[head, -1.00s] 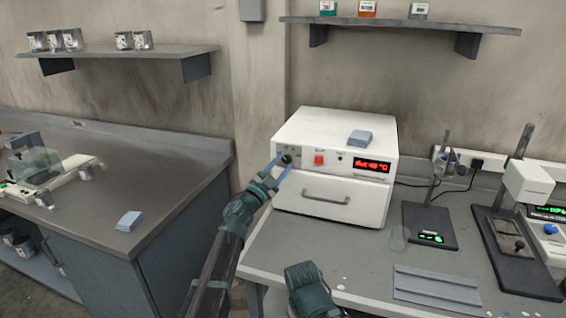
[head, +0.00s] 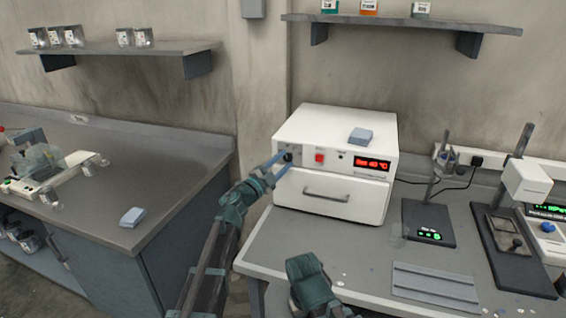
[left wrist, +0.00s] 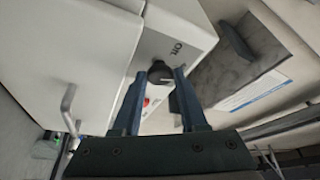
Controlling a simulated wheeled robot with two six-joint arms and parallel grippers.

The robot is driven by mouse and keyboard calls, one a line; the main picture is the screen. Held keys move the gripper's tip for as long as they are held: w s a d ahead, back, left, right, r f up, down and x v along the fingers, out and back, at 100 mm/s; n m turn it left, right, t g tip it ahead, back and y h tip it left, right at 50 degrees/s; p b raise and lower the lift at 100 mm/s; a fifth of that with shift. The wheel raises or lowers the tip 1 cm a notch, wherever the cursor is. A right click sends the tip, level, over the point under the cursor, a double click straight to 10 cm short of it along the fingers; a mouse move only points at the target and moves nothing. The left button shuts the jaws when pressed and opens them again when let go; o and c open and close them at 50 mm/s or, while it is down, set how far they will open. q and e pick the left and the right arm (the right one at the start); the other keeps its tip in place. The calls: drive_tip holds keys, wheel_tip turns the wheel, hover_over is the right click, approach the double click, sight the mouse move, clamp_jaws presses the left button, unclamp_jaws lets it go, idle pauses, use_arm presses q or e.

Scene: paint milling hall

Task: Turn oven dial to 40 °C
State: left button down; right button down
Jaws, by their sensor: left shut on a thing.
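The white oven (head: 329,196) stands on the grey bench, with its drawer front and handle shut. Its black dial (head: 288,157) is at the upper left of the front panel. My left gripper (head: 283,162) is shut on the dial, with one blue finger on either side. The left wrist view also shows the dial (left wrist: 161,72) between the two fingertips (left wrist: 161,76). A red lit display (head: 372,164) on the right of the panel shows a °C reading, too small to read surely. Part of my right arm shows at the bottom, but its gripper fingers do not.
A red button (head: 320,158) sits right of the dial. A blue pad (head: 361,135) lies on the oven top. A stand with a green display (head: 429,222) and a grey tray (head: 436,287) are to the right. The bench in front of the oven is mostly clear.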

use_arm(q)
drive_tip(key=shift+c, duration=2.4)
unclamp_jaws()
drive_tip(key=b+v, duration=0.2)
drive_tip(key=v, duration=1.1)
drive_tip(key=shift+s+a+b, duration=0.2)
drive_tip(key=shift+s+b, duration=0.1)
